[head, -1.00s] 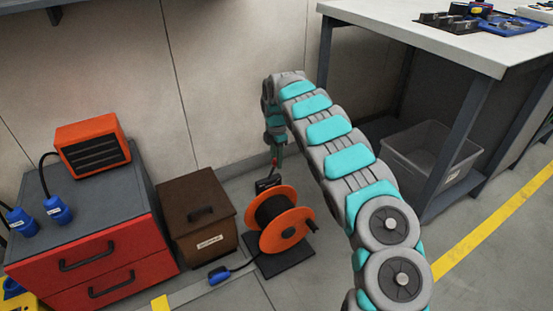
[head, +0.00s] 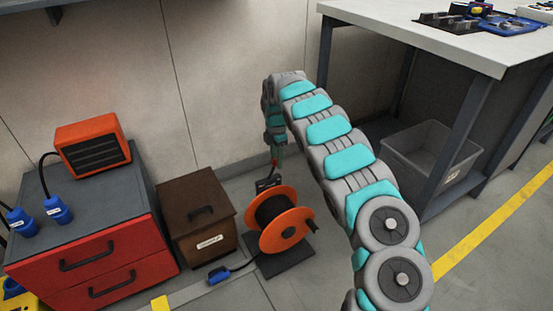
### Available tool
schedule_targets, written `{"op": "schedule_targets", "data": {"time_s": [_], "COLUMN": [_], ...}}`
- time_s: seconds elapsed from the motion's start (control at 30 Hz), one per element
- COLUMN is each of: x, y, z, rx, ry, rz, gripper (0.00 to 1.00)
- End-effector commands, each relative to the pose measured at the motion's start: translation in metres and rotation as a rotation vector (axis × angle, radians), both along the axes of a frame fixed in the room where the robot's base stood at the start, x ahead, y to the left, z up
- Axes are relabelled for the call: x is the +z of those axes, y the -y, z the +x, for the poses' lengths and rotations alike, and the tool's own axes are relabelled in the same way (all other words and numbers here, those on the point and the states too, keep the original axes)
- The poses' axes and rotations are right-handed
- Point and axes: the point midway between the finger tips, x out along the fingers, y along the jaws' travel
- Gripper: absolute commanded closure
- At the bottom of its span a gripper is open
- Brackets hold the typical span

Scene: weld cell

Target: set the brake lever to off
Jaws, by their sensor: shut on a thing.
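An orange cable reel (head: 284,228) with dark cable stands on a dark base plate (head: 286,262) on the floor. Behind its top is a small dark brake housing (head: 268,184) with a lever that ends in a small red tip (head: 274,163). My gripper (head: 275,155) reaches down from above and is shut on the lever near its red tip. The fingers are small in the picture, and the lever's exact angle and any off marking cannot be read.
A brown lidded box (head: 196,215) stands left of the reel, beside a red drawer cabinet (head: 100,255) with an orange heater (head: 92,146) on it. A blue plug (head: 219,275) lies in front. A workbench (head: 440,45) with a grey bin (head: 428,158) below stands right.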

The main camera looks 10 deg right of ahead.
Motion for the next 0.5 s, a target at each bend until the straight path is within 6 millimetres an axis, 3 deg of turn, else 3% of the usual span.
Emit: {"op": "schedule_targets", "data": {"time_s": [0.5], "x": [0.004], "y": [-0.016], "z": [-0.005], "rx": [0.004], "ry": [0.052], "rz": [-0.167], "gripper": [1.0]}}
